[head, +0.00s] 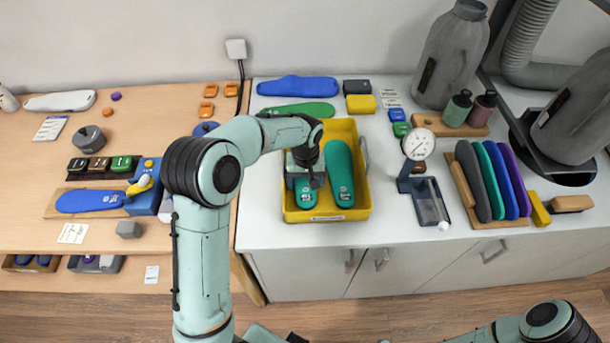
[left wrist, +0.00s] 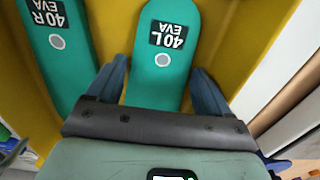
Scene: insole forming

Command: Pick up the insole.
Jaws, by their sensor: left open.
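Two teal insoles lie side by side in a yellow tray (head: 366,200) on the white counter. The left one (head: 306,198), labelled 40L EVA in the left wrist view (left wrist: 172,62), is partly hidden by my left gripper (head: 305,181) in the head view. The other insole (head: 340,172), labelled 40R EVA, also shows at the left of the left wrist view (left wrist: 58,70). My left gripper (left wrist: 158,84) is open above the tray, its two blue fingers on either side of the 40L insole. Contact cannot be told. My right gripper is out of view.
Blue (head: 298,86) and green (head: 298,109) insoles lie behind the tray. A dial gauge (head: 417,144) stands to its right, with a rack of coloured insoles (head: 480,182) beyond. A wooden bench (head: 120,225) is at the left. The tray's walls surround the insoles.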

